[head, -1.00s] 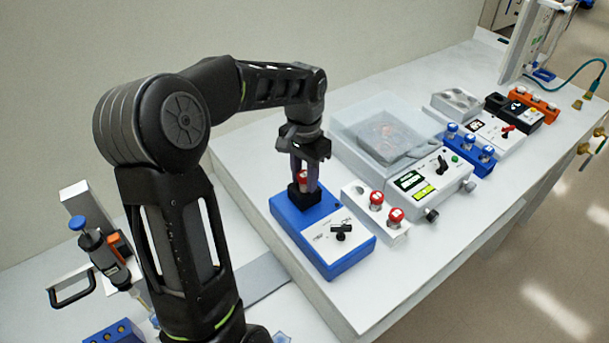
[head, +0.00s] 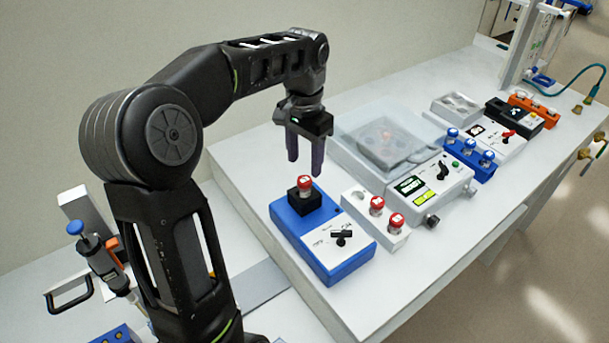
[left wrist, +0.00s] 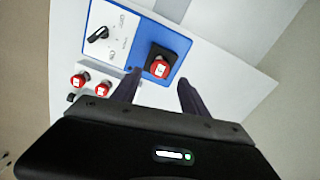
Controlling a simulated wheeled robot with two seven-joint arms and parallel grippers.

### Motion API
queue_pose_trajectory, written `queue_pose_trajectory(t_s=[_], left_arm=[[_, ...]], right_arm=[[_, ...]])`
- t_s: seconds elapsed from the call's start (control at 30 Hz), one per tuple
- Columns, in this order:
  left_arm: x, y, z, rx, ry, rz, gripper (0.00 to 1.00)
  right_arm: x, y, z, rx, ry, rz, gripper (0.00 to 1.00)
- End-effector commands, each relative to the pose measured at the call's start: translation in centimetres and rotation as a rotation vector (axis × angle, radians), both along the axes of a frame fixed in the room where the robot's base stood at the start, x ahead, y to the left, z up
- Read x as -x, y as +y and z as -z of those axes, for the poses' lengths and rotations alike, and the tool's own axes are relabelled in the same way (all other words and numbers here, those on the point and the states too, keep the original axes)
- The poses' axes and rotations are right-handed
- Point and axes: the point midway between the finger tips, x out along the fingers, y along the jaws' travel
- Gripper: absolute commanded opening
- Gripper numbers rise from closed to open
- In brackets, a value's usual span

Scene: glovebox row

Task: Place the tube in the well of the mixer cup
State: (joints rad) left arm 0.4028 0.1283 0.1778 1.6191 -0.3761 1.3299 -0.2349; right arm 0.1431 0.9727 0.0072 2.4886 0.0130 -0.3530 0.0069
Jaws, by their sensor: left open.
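The blue mixer (head: 328,241) stands on the white bench, with a dial on its white panel. Its black cup (head: 302,201) holds the red-capped tube (head: 305,183) upright, with only the cap showing above the cup. In the left wrist view the tube's red cap (left wrist: 159,69) sits within the black cup (left wrist: 163,58). My left gripper (head: 305,171) is open and empty, its two fingers pointing down above and behind the cup, apart from the tube. The tube's lower part is hidden in the cup. My right gripper is not in view.
A white rack (head: 371,222) with two red-capped tubes stands right of the mixer. Beyond it are a device with a clear lid (head: 388,131), a blue rack (head: 467,158) of blue-capped tubes and an orange rack (head: 533,108). A pipette (head: 103,257) stands at lower left.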

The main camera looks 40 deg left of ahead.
Motion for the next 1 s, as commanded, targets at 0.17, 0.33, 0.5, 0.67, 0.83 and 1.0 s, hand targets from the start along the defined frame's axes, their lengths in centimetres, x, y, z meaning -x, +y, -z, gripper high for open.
queue_pose_trajectory(t_s=[0.17, 0.33, 0.5, 0.67, 0.83, 1.0], left_arm=[[0.0, 0.0, -4.2, 0.000, 0.000, 0.000, 0.52], [0.0, 0.0, -5.2, 0.001, 0.000, 0.000, 0.52], [0.0, 0.0, -5.2, 0.001, 0.000, 0.000, 0.52], [0.0, 0.0, -5.1, 0.001, 0.001, 0.000, 0.52], [0.0, 0.0, -5.1, 0.001, 0.001, 0.000, 0.52], [0.0, 0.0, -5.1, 0.001, 0.001, 0.000, 0.52]], right_arm=[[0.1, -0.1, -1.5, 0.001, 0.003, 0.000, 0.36], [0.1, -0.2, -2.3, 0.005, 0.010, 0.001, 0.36], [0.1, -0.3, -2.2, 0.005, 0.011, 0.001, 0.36], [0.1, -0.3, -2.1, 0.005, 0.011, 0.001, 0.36], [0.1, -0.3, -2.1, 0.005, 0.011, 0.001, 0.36], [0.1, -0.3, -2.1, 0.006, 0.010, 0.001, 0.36]])
